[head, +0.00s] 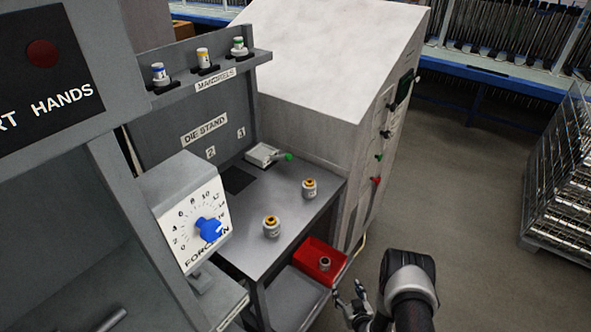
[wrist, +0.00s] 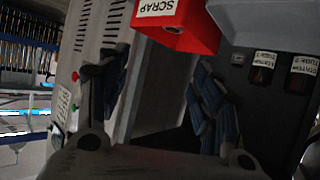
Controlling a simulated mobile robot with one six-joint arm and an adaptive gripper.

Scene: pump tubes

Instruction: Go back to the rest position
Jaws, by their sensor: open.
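My gripper (head: 350,296) is open and empty at the lower middle of the head view, in front of and to the right of the red bin. In the wrist view its two fingers (wrist: 155,85) stand wide apart with nothing held between them. The fingertips look clear of the red scrap bin (wrist: 185,28), which lies beyond them. My forearm shows at the bottom right of the head view.
The red bin (head: 303,258) holds a small part (head: 325,264). Two yellow-topped parts (head: 309,188) (head: 271,226) stand on the die stand table (head: 275,205). A grey cabinet (head: 330,125) stands behind. Open floor (head: 455,200) lies right, before a wire cage (head: 565,180).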

